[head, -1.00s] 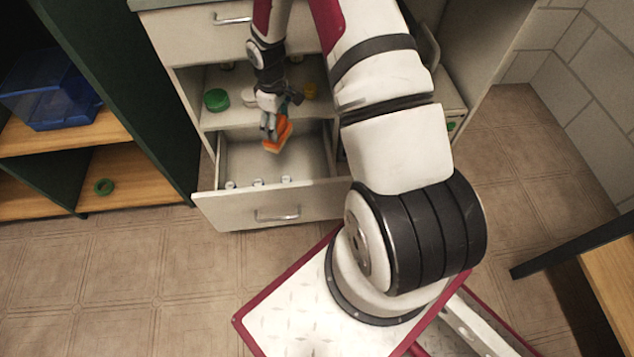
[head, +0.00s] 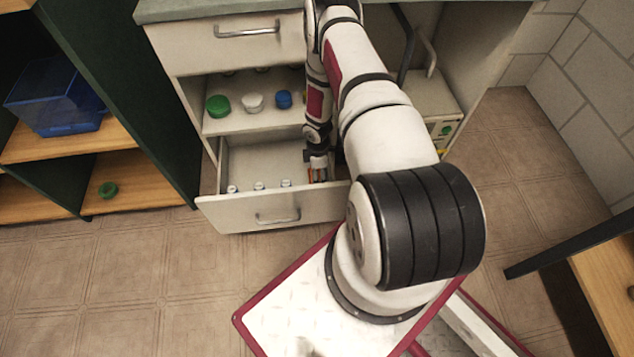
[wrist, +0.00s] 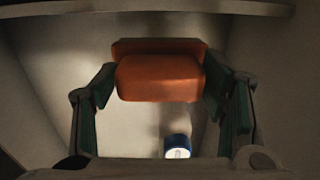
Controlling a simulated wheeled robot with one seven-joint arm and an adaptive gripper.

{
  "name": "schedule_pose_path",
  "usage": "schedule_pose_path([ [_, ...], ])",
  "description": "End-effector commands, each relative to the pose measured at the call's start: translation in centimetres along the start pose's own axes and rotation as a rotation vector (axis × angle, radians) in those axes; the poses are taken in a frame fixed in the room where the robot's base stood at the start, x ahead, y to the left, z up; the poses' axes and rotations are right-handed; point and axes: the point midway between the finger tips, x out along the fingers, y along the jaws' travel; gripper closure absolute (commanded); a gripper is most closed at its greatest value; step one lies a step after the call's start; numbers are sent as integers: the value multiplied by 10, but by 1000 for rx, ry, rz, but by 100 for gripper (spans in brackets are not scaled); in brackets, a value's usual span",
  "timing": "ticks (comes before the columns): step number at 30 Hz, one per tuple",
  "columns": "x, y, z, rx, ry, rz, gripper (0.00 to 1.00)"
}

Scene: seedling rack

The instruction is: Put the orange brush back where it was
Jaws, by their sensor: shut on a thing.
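The orange brush (wrist: 158,78) is between the two fingers of my gripper (wrist: 160,88) in the wrist view, and the gripper is shut on it. In the head view my gripper (head: 318,175) is low inside the open drawer (head: 225,208), at its right end. Only a thin orange edge of the brush (head: 309,174) shows there; my gripper hides the rest. I cannot tell whether the brush touches the drawer floor.
Several small white-topped items (head: 259,186) stand along the drawer's front wall. A blue-sided one (wrist: 177,146) shows near the brush. On the shelf above are a green lid (head: 217,105), a white one (head: 252,102) and a blue one (head: 284,99). The drawer's left and middle floor is clear.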

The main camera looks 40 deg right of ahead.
Motion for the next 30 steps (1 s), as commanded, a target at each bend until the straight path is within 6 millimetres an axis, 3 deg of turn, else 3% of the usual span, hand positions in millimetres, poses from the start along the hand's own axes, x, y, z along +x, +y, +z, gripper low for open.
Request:
schedule_pose_path([
  [13, 46, 1, 0, 2, 0, 1, 64],
  [26, 52, 1, 0, 2, 0, 1, 64],
  [27, 51, 1, 0, 2, 0, 1, 27],
  [29, 50, 1, 0, 2, 0, 1, 14],
  [30, 50, 1, 0, 2, 0, 1, 14],
])
